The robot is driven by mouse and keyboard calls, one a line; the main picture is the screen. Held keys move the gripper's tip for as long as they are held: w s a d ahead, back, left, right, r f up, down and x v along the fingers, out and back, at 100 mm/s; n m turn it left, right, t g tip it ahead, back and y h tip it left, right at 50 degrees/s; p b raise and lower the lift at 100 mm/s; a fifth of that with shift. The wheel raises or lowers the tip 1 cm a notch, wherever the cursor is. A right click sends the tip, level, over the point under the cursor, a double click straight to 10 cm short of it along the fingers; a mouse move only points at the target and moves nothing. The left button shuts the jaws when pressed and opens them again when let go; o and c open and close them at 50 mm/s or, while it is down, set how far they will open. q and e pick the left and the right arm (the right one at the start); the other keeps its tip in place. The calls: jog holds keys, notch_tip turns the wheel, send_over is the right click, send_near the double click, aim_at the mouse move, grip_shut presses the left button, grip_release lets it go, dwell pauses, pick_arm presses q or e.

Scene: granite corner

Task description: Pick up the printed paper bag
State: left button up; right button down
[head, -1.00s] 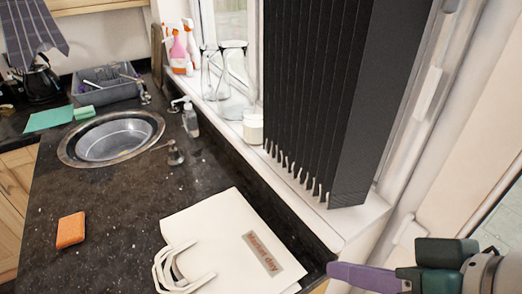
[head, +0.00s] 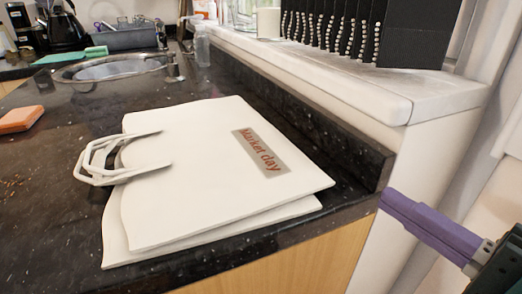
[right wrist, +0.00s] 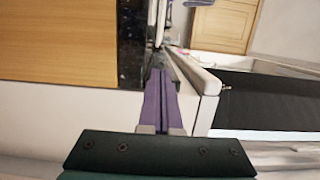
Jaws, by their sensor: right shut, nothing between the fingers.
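The white paper bag (head: 205,165) lies flat on the dark granite counter near its front corner, with a brown "Market day" label (head: 262,151). Its white handles (head: 100,160) point left. My right gripper (head: 388,200) has purple fingers and is at the right, just beyond the counter's end, apart from the bag. In the right wrist view its purple fingers (right wrist: 160,75) are together with nothing between them. A thin white edge, perhaps the bag, shows past the fingertips there. My left gripper is not in view.
An orange sponge (head: 20,119) lies at the left. A sink (head: 112,69), soap bottle (head: 202,46) and grey dish rack (head: 128,38) are farther back. A raised granite edge (head: 300,115) and white windowsill (head: 380,85) bound the right side. Dark blinds (head: 345,25) hang above the sill.

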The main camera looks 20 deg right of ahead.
aim_at(333, 179)
jog(key=x, duration=0.9)
jog(key=shift+w+a, duration=0.1)
jog(key=shift+w, duration=0.3)
jog(key=shift+r, duration=0.1)
jog(key=a, duration=0.2)
jog(key=shift+a+p, duration=0.35)
